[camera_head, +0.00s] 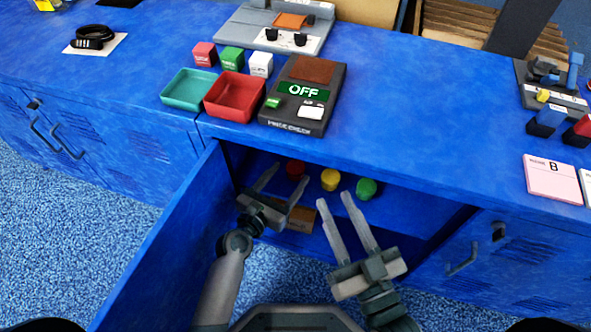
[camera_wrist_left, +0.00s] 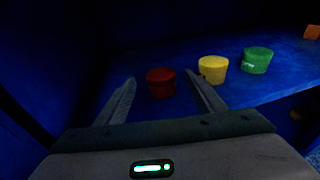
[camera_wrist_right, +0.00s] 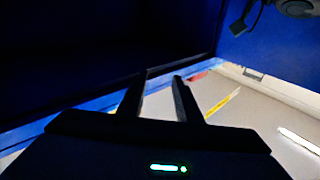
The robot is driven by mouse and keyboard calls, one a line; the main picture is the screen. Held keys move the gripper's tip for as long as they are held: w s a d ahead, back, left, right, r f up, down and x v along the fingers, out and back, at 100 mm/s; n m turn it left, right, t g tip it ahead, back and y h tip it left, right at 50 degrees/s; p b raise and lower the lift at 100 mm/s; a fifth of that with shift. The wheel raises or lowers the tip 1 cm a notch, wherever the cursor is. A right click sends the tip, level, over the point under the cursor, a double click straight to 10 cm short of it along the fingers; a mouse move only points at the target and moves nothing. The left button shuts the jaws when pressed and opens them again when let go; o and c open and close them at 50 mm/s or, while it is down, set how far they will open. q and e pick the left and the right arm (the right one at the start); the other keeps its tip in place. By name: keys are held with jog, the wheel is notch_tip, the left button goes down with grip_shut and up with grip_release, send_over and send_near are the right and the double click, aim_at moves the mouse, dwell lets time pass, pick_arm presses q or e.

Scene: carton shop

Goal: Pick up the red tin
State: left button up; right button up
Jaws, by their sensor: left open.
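The red tin (camera_head: 296,169) stands on a shelf inside the open blue cabinet, leftmost of three tins. In the left wrist view the red tin (camera_wrist_left: 161,83) is ahead, in line with the gap between the fingers. My left gripper (camera_head: 284,186) is open and empty, just in front of the red tin; no contact shows. It also shows in the left wrist view (camera_wrist_left: 162,88). My right gripper (camera_head: 334,200) has its fingers apart and empty at the cabinet opening. In the right wrist view the right gripper (camera_wrist_right: 162,76) points away from the tins.
A yellow tin (camera_head: 330,180) and a green tin (camera_head: 366,188) stand right of the red one. A brown box (camera_head: 297,219) is lower in the cabinet. The open cabinet door (camera_head: 165,245) is left of my left arm. The blue counter (camera_head: 410,120) overhangs the opening.

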aim_at(291, 174)
pick_arm(q)
jog(key=shift+b+x, duration=0.45)
jog(key=shift+x, duration=1.8)
jog(key=shift+d, duration=0.1)
pick_arm(e)
jog(key=r+t, duration=0.1)
jog(key=s+r, duration=0.1)
jog(key=r+t+y, duration=0.1)
jog(key=shift+s+a+r+t, duration=0.15)
jog(key=shift+s+r+t, duration=0.15)
jog(key=shift+r, duration=0.1)
pick_arm(q)
jog(key=c, duration=1.2)
